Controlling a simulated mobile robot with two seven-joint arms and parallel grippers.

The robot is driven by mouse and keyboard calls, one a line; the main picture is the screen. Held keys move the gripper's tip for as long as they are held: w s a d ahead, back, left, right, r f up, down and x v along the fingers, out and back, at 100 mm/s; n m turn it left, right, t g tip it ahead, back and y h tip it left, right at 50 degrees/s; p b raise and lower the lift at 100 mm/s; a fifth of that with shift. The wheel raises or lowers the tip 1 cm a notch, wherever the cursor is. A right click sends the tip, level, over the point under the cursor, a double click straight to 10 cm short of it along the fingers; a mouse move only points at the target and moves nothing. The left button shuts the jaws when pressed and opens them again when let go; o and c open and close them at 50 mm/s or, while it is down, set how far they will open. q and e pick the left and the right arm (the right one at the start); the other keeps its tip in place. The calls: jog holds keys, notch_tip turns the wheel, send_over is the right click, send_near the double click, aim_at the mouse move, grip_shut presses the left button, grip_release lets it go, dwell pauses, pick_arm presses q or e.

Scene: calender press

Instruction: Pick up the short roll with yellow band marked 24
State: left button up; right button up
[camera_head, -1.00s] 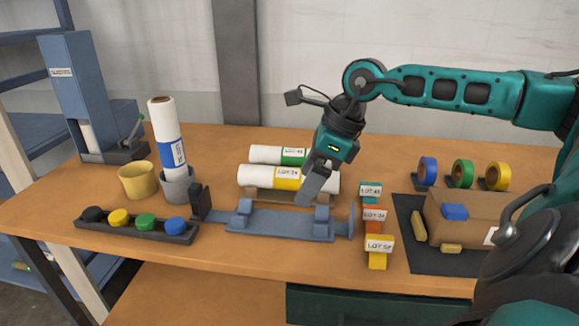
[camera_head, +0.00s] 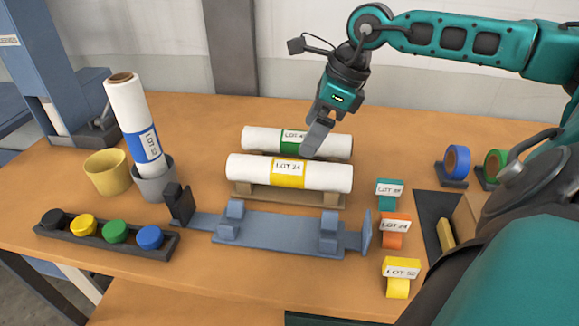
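The white roll with the yellow band (camera_head: 290,172), labelled LOT 24, lies level on a wooden cradle (camera_head: 250,197) near the middle of the table. A similar white roll with a green band (camera_head: 260,138) lies just behind it, its label partly hidden. My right gripper (camera_head: 314,150) points down, its grey fingers overlapping the green-band roll in the picture and ending just above the yellow-band roll's upper edge. Whether it touches either roll is unclear. The fingers show as one block, so their opening cannot be seen. My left gripper is not in view.
A blue-grey fixture (camera_head: 275,235) lies in front of the cradle. Tape pieces in teal (camera_head: 386,203), orange (camera_head: 394,242) and yellow (camera_head: 397,289) stand to its right. A tall blue-band roll (camera_head: 127,105) leans in a grey cup (camera_head: 154,186) at left, beside a yellow cup (camera_head: 107,172).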

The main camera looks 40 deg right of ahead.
aim_at(294, 162)
jog(key=x, duration=0.6)
jog(key=shift+w+a+f, duration=0.1)
jog(key=shift+a+f, duration=0.05)
jog(key=shift+f, duration=0.2)
jog(key=shift+p+x, duration=0.5)
jog(key=shift+x, duration=2.1)
jog(key=shift+w, duration=0.1)
jog(key=shift+c, duration=0.2)
jog(key=c, duration=1.2)
jog(key=shift+r, duration=0.1)
